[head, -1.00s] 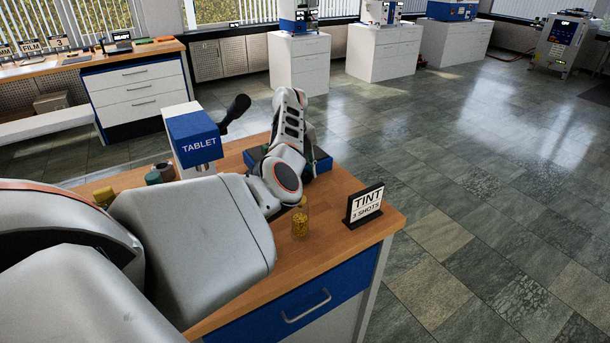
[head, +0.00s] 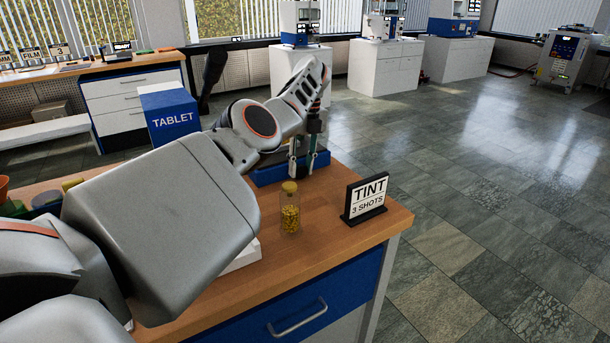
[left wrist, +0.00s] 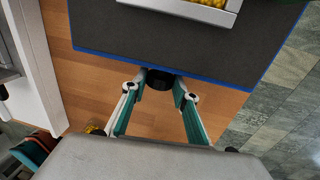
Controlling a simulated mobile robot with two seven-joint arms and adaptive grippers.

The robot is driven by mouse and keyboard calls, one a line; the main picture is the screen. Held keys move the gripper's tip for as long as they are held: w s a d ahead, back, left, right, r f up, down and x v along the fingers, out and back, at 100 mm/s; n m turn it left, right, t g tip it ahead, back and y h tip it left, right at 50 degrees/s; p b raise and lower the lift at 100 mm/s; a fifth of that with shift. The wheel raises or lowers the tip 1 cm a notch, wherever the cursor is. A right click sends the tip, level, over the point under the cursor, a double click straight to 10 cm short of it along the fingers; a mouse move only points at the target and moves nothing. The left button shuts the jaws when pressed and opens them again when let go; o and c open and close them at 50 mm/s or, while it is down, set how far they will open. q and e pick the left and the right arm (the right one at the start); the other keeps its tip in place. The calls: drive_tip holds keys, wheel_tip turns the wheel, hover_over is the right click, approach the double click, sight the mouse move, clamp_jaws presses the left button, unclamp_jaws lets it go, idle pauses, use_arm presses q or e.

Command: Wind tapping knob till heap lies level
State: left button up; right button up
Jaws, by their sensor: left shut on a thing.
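The tapping knob (left wrist: 160,79) is a short black cylinder at the near edge of a dark-topped base with a blue rim (left wrist: 110,54) in the left wrist view. My left gripper (left wrist: 159,84) has its two green-padded fingers closed on the knob, one on each side. The yellow heap (left wrist: 214,3) lies in a pale metal tray (left wrist: 196,12) on the base, cut off by the top of that view, so its levelness cannot be judged. In the head view, the left gripper (head: 303,170) is at the blue base (head: 265,175), and the knob is hidden. My right gripper is not visible.
A capped vial of yellow grains (head: 290,212) and the TINT sign (head: 366,198) stand on the wooden bench, close to my left arm. The blue TABLET press (head: 172,117) with its dark lever (head: 212,75) stands to the left. The bench's front edge is near.

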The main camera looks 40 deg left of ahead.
use_arm(q)
drive_tip(key=shift+w+f+b, duration=0.15)
drive_tip(key=shift+f+b, duration=0.15)
drive_tip(key=shift+b, duration=0.75)
drive_tip(key=shift+g+b, duration=0.4)
drive_tip(key=shift+b, duration=0.15)
drive_tip(key=shift+g+y+b, duration=0.3)
drive_tip(key=shift+b, duration=0.55)
drive_tip(key=shift+r+b, duration=0.1)
drive_tip(key=shift+b, duration=0.45)
drive_tip(key=shift+r, duration=0.3)
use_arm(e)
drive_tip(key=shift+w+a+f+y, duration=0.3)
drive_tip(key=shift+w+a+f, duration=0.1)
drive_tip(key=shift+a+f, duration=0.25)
use_arm(q)
drive_tip(key=o, duration=1.1)
